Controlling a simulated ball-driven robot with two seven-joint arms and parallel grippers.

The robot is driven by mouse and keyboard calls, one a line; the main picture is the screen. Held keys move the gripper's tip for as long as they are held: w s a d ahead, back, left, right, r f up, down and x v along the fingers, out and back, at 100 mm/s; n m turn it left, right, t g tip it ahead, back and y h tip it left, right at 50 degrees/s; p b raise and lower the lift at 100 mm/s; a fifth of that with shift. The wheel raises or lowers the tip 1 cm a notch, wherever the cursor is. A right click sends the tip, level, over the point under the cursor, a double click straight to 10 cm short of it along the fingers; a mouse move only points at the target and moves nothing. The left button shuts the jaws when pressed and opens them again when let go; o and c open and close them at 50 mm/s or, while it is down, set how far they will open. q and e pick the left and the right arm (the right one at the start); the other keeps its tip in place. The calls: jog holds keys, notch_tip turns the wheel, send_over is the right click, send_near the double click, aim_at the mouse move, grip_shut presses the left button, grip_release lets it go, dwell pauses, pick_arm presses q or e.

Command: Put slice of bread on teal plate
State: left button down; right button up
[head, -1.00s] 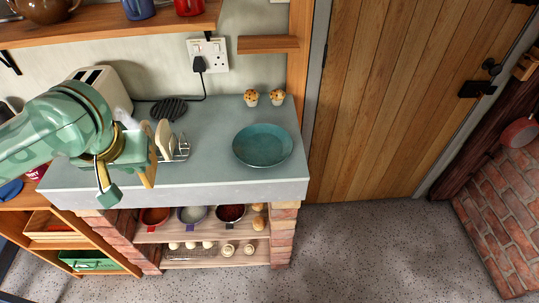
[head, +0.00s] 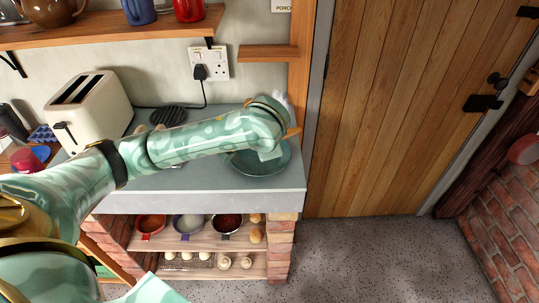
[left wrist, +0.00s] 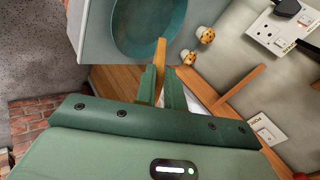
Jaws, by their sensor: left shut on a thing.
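My left gripper (left wrist: 160,82) is shut on a slice of bread (left wrist: 160,56), seen edge-on between the fingers in the left wrist view. My right gripper is not in view.
A cream toaster (head: 90,110) and a black cord are at the back left. My arm mostly hides the toast rack. A shelf (head: 110,30) with mugs hangs above the counter (head: 200,200); a wooden door (head: 400,100) is to the right.

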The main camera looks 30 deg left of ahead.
pick_arm(q)
jog(key=w+a+f+m+t+h+b, duration=0.1)
jog(key=a+f+m+t, duration=0.1)
jog(key=a+m+t, duration=0.5)
jog(key=b, duration=1)
send_over(240, 166)
jog(key=shift+g+h, duration=0.3)
jog(key=shift+g, duration=0.1)
notch_tip(240, 166, down, 7)
jog(key=shift+w+f, duration=0.1)
jog(key=shift+w, duration=0.05)
jog(key=shift+f, duration=0.95)
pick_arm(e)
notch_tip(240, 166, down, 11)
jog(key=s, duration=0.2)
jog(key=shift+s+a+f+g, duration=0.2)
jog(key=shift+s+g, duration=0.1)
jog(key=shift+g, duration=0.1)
pick_arm(q)
jog(key=c, duration=1.6)
grip_release()
jog(key=shift+c, duration=0.2)
